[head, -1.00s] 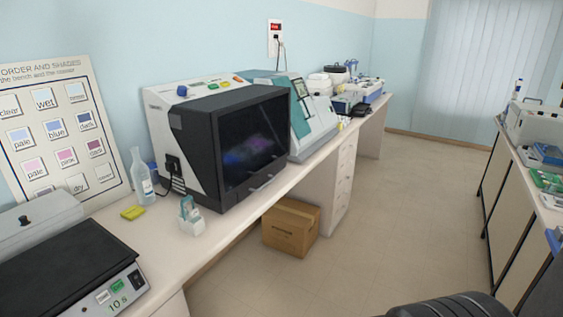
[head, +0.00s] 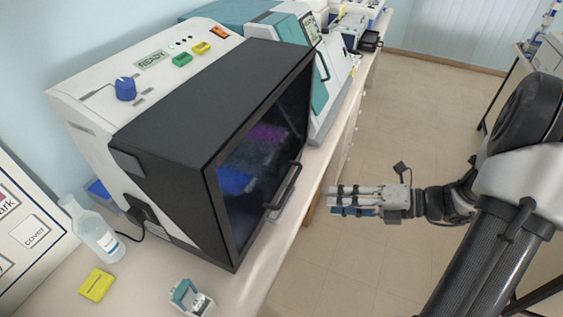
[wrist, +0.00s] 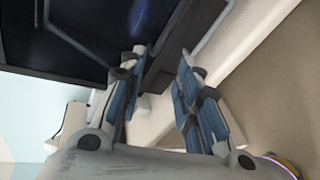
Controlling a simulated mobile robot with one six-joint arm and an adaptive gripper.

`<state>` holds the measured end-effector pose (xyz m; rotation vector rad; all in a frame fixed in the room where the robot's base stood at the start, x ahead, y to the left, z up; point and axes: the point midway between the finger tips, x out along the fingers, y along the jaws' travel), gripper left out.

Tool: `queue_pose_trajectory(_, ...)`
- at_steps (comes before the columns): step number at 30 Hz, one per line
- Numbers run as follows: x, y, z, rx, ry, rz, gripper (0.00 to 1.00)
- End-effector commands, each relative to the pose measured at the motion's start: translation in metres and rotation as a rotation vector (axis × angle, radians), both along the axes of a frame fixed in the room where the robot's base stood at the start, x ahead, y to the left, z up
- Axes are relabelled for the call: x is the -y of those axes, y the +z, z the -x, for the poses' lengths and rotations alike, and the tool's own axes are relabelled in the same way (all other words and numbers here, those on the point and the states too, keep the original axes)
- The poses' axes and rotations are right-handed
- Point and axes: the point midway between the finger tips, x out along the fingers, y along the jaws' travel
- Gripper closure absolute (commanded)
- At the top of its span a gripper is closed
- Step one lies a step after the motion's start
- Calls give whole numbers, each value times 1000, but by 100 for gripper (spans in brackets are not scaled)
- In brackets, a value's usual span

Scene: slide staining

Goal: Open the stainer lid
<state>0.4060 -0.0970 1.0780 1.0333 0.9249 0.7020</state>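The stainer (head: 75,97) is a white machine with a large black lid (head: 195,95) that has a dark glass front (head: 262,150). The lid is down. Its bar handle (head: 287,187) stands out at the lower right of the glass. My gripper (head: 333,200) is to the right of the handle in the head view, pointing at it, with a small gap between them. In the wrist view my gripper (wrist: 163,58) has its blue-padded fingers apart with nothing held. The dark lid front (wrist: 65,40) fills the upper left there, and a thin grey bar crosses it.
A clear bottle (head: 98,235), a yellow block (head: 96,285) and a small teal-and-white holder (head: 190,298) stand on the bench left of and before the stainer. A teal-and-white machine (head: 322,70) stands just beyond it. The floor (head: 400,110) beside the bench is clear.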

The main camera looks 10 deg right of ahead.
Motion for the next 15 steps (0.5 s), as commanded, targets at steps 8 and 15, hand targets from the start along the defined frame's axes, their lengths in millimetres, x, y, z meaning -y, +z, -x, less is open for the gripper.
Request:
queue_pose_trajectory(8,31,-15,-13,-137,-194,-205,69)
queue_pose_trajectory(15,0,-25,-35,-138,-190,-205,69)
